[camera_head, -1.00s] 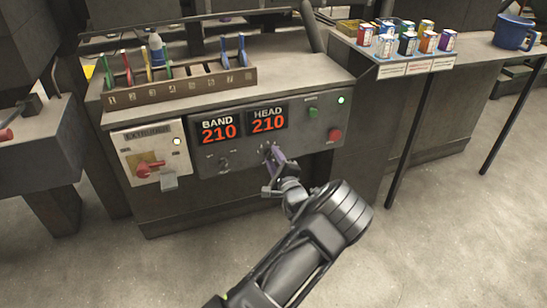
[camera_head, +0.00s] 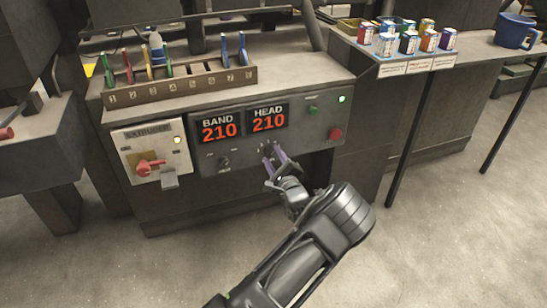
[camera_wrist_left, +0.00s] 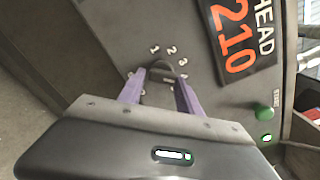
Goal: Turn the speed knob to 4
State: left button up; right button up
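The speed knob (camera_wrist_left: 161,72) is a small dark knob on the grey machine panel, with white numbers 1, 2 and 3 readable around it in the left wrist view. The lower numbers and its exact setting are unclear. My left gripper (camera_wrist_left: 159,82) is open, with its purple fingers on either side of the knob and apart from each other. I cannot tell whether either finger touches it. In the head view the left gripper (camera_head: 276,157) is at the panel below the HEAD display (camera_head: 268,117). My right gripper is not in view.
A second dark knob (camera_head: 223,161) sits left of the gripper, under the BAND display (camera_head: 219,127). A red switch handle (camera_head: 150,167) is further left. A green button (camera_head: 312,109) and a red button (camera_head: 335,134) are to the right.

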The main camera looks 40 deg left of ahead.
pick_arm(q)
jog(key=o, duration=0.3)
jog(key=p+v, duration=0.1)
jog(key=v, duration=0.6)
jog(key=shift+s+d, duration=0.2)
jog(key=shift+d, duration=0.15)
dwell(0.3)
